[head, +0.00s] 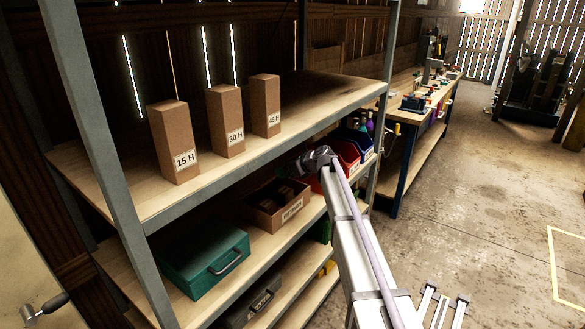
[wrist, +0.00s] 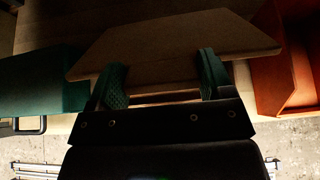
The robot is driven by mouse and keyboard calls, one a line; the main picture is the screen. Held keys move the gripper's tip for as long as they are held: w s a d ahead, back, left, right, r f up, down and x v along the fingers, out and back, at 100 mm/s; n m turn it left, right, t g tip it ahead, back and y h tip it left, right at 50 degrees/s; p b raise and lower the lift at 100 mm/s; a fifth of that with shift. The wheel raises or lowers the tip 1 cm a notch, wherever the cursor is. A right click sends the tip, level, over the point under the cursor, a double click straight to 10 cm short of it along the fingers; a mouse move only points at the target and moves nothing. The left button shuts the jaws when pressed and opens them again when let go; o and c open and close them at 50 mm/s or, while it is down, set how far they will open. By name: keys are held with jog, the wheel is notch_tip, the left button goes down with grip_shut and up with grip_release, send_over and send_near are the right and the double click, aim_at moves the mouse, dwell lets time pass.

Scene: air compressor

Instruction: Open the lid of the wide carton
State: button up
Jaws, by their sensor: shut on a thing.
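The wide carton (head: 272,217) is a low brown box with a label on its front, on the middle shelf. In the head view its top shows dark shapes and shadow. In the wrist view a broad tan cardboard panel (wrist: 175,42) spans the middle. My gripper (wrist: 163,78) has green textured fingers at two places along the panel's near side. It is shut on part of the wide carton; the exact contact is too dark to tell. In the head view the upper shelf and my arm leave the fingers unclear.
A teal case (head: 204,262) stands left of the carton and a red bin (head: 347,153) right of it. The upper shelf (head: 330,88) overhangs, bearing three tall cartons (head: 226,122). The floor (head: 450,200) to the right is mostly clear.

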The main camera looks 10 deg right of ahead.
jog(key=shift+w+a+r+p, duration=0.4)
jog(key=shift+w+a+r, duration=0.1)
jog(key=shift+r, duration=0.15)
